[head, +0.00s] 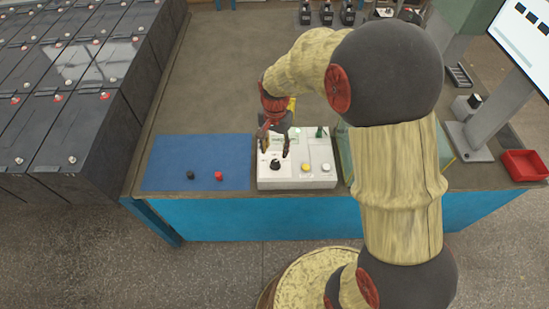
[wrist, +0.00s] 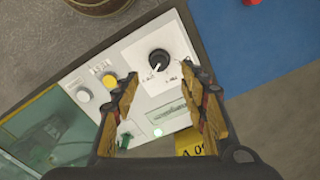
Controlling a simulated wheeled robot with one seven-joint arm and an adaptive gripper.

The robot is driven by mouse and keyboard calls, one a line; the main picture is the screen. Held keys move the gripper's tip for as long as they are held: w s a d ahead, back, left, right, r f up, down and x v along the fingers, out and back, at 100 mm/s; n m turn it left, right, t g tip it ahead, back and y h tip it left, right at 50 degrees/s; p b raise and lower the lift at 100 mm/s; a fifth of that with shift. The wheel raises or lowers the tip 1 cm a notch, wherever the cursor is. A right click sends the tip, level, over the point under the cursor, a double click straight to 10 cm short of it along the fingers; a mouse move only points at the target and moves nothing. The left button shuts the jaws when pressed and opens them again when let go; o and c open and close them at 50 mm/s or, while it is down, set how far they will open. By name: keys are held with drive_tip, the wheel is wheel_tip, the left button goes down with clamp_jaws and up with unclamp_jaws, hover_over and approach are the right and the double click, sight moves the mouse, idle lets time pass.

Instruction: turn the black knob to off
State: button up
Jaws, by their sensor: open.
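The black knob (head: 275,163) sits at the left of a white control box (head: 320,182) on the front edge of the bench. In the wrist view the knob (wrist: 159,60) has a white pointer line and a printed plate around it. The plate's labels are too small to read. My gripper (head: 273,146) hangs just above and behind the knob, pointing down. In the wrist view its two fingers (wrist: 163,92) are spread, with nothing between them. The knob lies just beyond the fingertips, apart from them.
The box also bears a yellow button (wrist: 109,80), a white button (head: 326,167) and a green switch (wrist: 126,134). A blue mat (head: 205,150) with a black and a red cap lies to the left. Batteries (head: 75,120) stand further left. A glass-sided case (wrist: 45,125) adjoins the box.

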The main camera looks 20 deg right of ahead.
sight(275, 162)
wheel_tip(275, 162, down, 8)
drive_tip(key=shift+r+b, duration=0.2)
drive_tip(key=shift+b, duration=1)
clamp_jaws()
